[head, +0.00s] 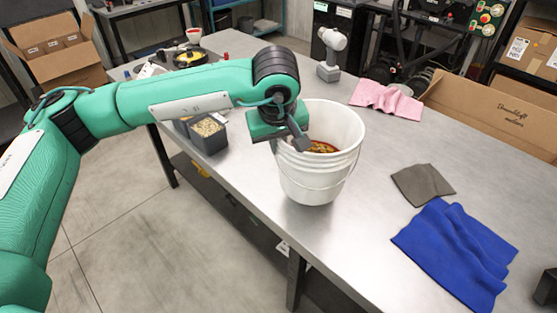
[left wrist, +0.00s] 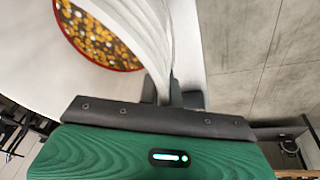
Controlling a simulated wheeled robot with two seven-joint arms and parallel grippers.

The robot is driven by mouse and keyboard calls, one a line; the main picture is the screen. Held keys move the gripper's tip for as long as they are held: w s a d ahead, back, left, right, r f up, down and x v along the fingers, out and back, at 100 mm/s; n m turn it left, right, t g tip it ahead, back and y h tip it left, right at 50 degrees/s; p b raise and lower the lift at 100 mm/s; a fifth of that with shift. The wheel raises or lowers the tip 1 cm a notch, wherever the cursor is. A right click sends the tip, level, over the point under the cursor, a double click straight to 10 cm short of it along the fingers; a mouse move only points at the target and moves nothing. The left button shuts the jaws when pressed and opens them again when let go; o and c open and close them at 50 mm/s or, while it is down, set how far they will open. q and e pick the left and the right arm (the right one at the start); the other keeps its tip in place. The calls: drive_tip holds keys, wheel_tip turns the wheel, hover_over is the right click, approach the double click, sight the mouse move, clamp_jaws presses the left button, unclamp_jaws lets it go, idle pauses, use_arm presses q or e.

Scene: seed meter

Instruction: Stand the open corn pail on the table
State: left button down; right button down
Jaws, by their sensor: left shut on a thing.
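The white corn pail (head: 325,177) is upright over the near part of the steel table (head: 240,172), with its wire handle hanging down the side. It has no lid, and orange and dark kernels show inside. My left gripper (head: 299,138) is shut on the pail's rim at its left side. In the left wrist view, the fingers (left wrist: 165,92) pinch the wall of the pail (left wrist: 130,20), and the kernels (left wrist: 95,38) show within. I cannot tell for certain whether the pail's base touches the table. My right gripper is out of view.
A dark tub of pale grains (head: 208,133) stands left of the pail. A grey cloth (head: 422,184) and a blue cloth (head: 457,252) lie to the right. A pink cloth (head: 387,99) and a white handheld device (head: 330,55) are behind. The table between pail and cloths is clear.

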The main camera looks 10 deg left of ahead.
use_arm(q)
drive_tip(key=shift+x, duration=1)
drive_tip(key=f, duration=0.2)
drive_tip(key=f+p, duration=0.1)
drive_tip(key=f, duration=0.1)
drive_tip(key=shift+s, duration=0.2)
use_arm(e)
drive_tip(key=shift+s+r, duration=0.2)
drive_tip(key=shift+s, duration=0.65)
use_arm(q)
drive_tip(key=shift+f, duration=0.1)
drive_tip(key=c, duration=2)
unclamp_jaws()
drive_tip(key=shift+f, duration=0.15)
drive_tip(key=shift+c, duration=0.2)
drive_tip(key=o, duration=0.4)
drive_tip(key=shift+o, duration=0.2)
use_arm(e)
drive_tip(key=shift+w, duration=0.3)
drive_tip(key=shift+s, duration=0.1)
